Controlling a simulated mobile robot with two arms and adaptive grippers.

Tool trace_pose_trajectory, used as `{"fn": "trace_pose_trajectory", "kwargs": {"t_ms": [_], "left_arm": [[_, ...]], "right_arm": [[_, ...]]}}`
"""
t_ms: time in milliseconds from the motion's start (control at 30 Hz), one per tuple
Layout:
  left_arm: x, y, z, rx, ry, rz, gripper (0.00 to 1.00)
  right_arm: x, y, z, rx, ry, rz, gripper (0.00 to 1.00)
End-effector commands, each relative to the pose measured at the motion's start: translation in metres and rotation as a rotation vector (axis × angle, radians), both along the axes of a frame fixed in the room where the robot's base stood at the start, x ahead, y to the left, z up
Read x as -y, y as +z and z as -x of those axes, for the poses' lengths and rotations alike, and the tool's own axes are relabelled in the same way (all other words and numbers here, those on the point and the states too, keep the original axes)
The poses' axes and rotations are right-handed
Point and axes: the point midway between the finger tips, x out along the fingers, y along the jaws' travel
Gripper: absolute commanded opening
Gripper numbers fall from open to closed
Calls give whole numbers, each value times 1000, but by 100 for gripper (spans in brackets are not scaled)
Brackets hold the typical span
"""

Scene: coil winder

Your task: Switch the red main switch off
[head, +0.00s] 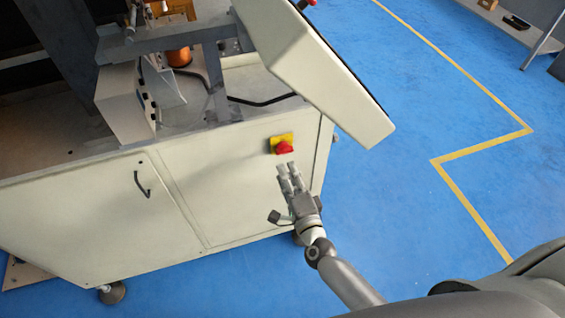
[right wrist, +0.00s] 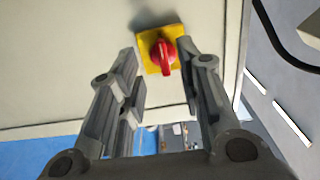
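The red main switch (head: 284,147) is a red rotary knob on a yellow square plate (head: 277,140), on the white front panel of the machine cabinet near its right edge. In the right wrist view the red knob (right wrist: 163,55) stands upright on the yellow plate (right wrist: 148,40), ahead of the fingertips. My right gripper (head: 288,168) is just below and in front of the switch in the head view. In the right wrist view its fingers (right wrist: 160,65) are spread apart with nothing between them, and the knob appears between the tips. Contact is not visible. My left gripper is not in view.
The white cabinet (head: 215,185) has a door with a black handle (head: 142,184). A slanted white console (head: 320,75) overhangs above the switch. Blue floor (head: 400,200) with a yellow line is clear to the right.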

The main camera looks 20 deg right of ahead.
Motion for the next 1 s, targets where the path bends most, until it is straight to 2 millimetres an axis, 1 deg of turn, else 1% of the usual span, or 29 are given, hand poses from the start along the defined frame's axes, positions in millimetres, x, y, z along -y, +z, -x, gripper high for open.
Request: {"fn": "trace_pose_trajectory", "kwargs": {"t_ms": [33, 100, 233, 333, 500, 1000], "left_arm": [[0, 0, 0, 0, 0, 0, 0], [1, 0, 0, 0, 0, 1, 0], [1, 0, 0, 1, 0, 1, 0], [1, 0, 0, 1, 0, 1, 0], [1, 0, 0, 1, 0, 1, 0], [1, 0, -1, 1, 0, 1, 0]], "right_arm": [[0, -1, 12, -3, 1, 0, 33], [1, -1, 24, -3, 2, 1, 33], [1, -1, 43, -2, 1, 0, 33], [1, 0, 51, -1, 2, -1, 33], [2, 0, 56, 0, 1, 0, 33], [1, -2, 56, -4, 3, 5, 33]]}}
